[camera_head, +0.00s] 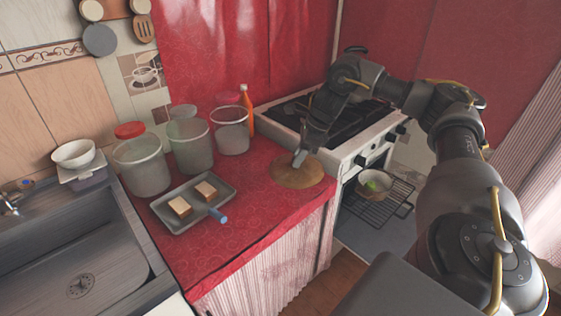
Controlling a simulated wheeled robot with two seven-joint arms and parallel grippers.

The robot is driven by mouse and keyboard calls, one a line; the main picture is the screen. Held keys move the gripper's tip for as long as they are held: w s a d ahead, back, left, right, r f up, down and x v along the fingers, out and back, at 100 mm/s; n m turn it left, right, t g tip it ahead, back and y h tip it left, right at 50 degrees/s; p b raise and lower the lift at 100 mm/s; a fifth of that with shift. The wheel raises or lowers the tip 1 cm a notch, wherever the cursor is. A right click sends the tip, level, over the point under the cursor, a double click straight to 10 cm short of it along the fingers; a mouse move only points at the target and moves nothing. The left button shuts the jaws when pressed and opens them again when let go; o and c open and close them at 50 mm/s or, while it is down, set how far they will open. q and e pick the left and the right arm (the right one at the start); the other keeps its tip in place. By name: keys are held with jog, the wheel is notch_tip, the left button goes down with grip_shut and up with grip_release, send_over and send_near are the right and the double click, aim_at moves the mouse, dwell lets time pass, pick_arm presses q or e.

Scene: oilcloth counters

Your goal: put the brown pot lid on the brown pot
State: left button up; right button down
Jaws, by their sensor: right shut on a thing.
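The brown pot lid (297,173) shows as a flat, round brown disc near the right end of the red counter. My right gripper (299,158) reaches down from the stove side and is shut on the lid at its top middle. The fingers hide the part that they hold. I cannot tell whether the lid rests on the counter or hangs just above it. I cannot make out a brown pot in this view. My left gripper is not in view.
A grey tray (174,218) with two bread-like pieces and clear canisters (190,145) stand left of the lid. An orange bottle (247,112) stands behind. The sink (80,250) is at left.

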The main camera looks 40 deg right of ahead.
jog(key=shift+s+d+r, duration=0.3)
jog(key=shift+s, duration=0.3)
jog(key=shift+s+d+r, duration=0.25)
jog(key=shift+s, duration=0.3)
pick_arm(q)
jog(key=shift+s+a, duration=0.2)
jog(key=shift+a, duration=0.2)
pick_arm(e)
jog(key=shift+r, duration=0.15)
